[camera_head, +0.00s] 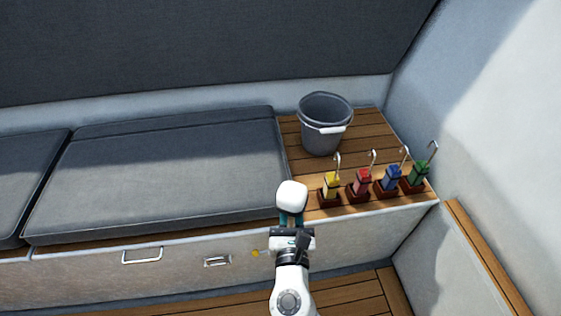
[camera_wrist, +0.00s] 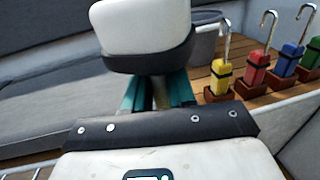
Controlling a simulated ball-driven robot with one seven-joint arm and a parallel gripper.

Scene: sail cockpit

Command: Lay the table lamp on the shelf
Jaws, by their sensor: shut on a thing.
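The table lamp (camera_head: 292,193) appears to be the white rounded thing at my gripper (camera_head: 291,218). In the wrist view, the lamp (camera_wrist: 140,28) has a white body with a black lower band, and its lower part is hidden between the teal fingers. My gripper (camera_wrist: 158,92) is shut on it. The lamp is held upright near the front edge of the slatted wooden ledge, which may be the shelf (camera_head: 375,138). In the head view it overlaps the ledge's front left corner; I cannot tell its height above it.
A grey bucket (camera_head: 322,140) stands on the ledge. Yellow (camera_head: 331,186), red (camera_head: 362,182), blue (camera_head: 390,179) and green (camera_head: 417,173) blocks with metal hooks stand along its front in brown holders. A grey cushion (camera_head: 160,180) lies left. Bare slats lie between bucket and blocks.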

